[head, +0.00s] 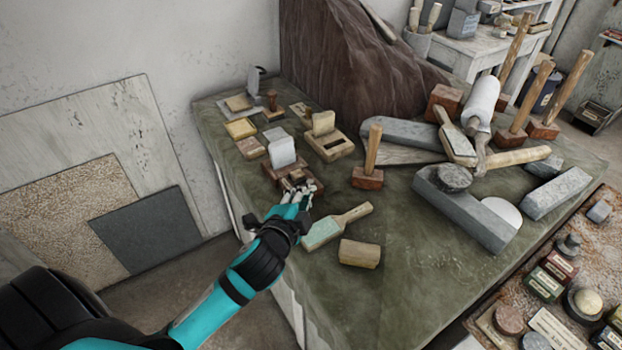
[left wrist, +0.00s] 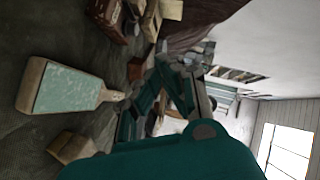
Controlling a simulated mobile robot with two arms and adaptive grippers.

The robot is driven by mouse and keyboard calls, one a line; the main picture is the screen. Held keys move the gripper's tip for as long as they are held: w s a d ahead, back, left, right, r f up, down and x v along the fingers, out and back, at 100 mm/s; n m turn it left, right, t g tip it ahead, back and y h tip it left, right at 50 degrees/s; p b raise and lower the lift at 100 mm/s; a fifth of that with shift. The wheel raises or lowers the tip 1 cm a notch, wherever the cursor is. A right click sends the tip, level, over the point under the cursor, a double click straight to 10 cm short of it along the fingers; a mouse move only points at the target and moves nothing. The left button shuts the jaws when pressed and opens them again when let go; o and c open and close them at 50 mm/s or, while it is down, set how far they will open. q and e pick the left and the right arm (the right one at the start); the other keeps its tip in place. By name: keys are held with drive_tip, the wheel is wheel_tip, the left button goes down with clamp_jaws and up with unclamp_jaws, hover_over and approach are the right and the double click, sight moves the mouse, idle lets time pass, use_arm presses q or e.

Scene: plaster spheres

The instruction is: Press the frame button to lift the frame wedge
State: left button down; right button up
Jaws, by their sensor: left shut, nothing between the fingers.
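My left gripper (head: 303,190) is shut and empty. It is low over the front left of the bench, at the near side of a reddish-brown wooden frame (head: 270,172). A pale grey wedge (head: 282,152) stands upright in this frame. The fingers cover the near part of the frame, so a button there, or contact with one, cannot be made out. A second, tan wooden frame (head: 332,149) with a tan upright wedge (head: 323,123) stands behind and to the right. In the left wrist view, my teal fingers block the middle.
A green-faced paddle (head: 335,228) and a wooden block (head: 359,253) lie close to the right of my gripper. A mallet (head: 370,160) stands farther right. Stone blocks (head: 465,208) and several hammers crowd the right side. The bench's (head: 400,290) near part is clear.

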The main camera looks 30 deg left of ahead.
use_arm(q)
drive_tip(key=w+d+r+m+h, duration=0.5)
drive_tip(key=r+m+h, duration=0.25)
drive_tip(key=m, duration=0.75)
drive_tip(key=w+d+r+m+h, duration=0.5)
drive_tip(key=m+h, duration=0.3)
drive_tip(key=m, duration=0.7)
drive_tip(key=a+f+m+g+y, duration=0.3)
drive_tip(key=a+m+g, duration=0.1)
drive_tip(key=a+m, duration=0.3)
drive_tip(key=a+f+m+g+y, duration=0.3)
drive_tip(key=a+m+g, duration=0.2)
drive_tip(key=a+m, duration=0.2)
drive_tip(key=shift+f+g, duration=0.25)
drive_tip(key=shift+g, duration=0.05)
drive_tip(key=shift+w+f, duration=0.1)
drive_tip(key=shift+f, duration=0.05)
